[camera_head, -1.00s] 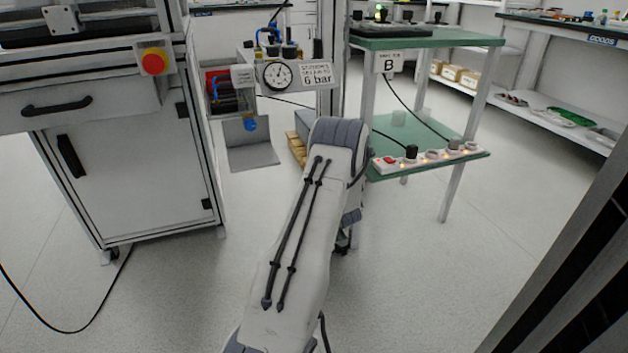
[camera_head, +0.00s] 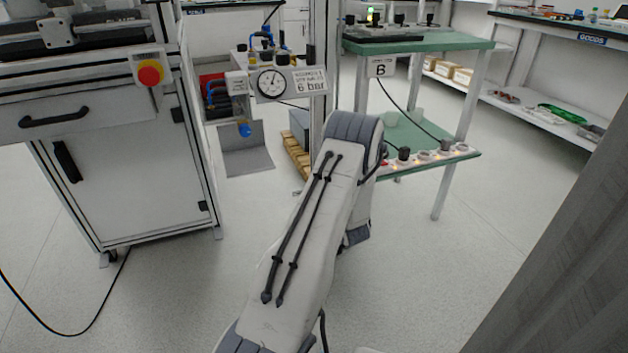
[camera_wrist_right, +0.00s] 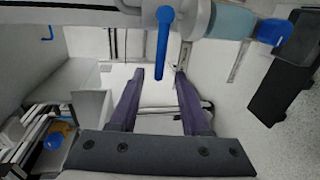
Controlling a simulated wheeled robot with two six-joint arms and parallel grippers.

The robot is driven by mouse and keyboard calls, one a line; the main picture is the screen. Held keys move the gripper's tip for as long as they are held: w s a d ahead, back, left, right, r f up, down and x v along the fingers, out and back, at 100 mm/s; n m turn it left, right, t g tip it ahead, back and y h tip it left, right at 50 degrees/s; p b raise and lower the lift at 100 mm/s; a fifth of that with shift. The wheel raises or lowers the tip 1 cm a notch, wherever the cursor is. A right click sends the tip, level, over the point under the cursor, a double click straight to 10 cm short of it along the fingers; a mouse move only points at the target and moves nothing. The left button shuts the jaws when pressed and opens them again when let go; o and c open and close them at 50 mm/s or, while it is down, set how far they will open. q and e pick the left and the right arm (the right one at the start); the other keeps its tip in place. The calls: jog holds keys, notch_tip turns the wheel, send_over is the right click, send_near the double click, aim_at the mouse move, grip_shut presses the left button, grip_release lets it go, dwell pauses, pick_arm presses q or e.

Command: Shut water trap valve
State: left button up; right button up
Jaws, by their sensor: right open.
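The water trap shows in the head view as a clear bowl with a blue bottom (camera_head: 244,130), hanging below the pressure gauge (camera_head: 271,83). In the right wrist view, a pale bowl (camera_wrist_right: 232,20) with a blue end cap (camera_wrist_right: 274,32) lies along the top. A blue valve lever (camera_wrist_right: 163,45) sticks down from the grey fitting beside it. My right gripper (camera_wrist_right: 160,74) is open, and the lever's end appears between its two purple fingers in the picture. I cannot tell whether they touch. In the head view my right gripper is hidden. My left gripper is not in view.
A "6 bar" sign (camera_head: 305,81) stands beside the gauge. A grey cabinet (camera_head: 130,185) with a red stop button (camera_head: 149,75) is at left. A green two-level table (camera_head: 425,45) with a power strip (camera_head: 428,156) is at right.

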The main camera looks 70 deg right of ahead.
jog(key=shift+p+v, duration=0.4)
jog(key=shift+v, duration=1.25)
jog(key=shift+w, duration=0.15)
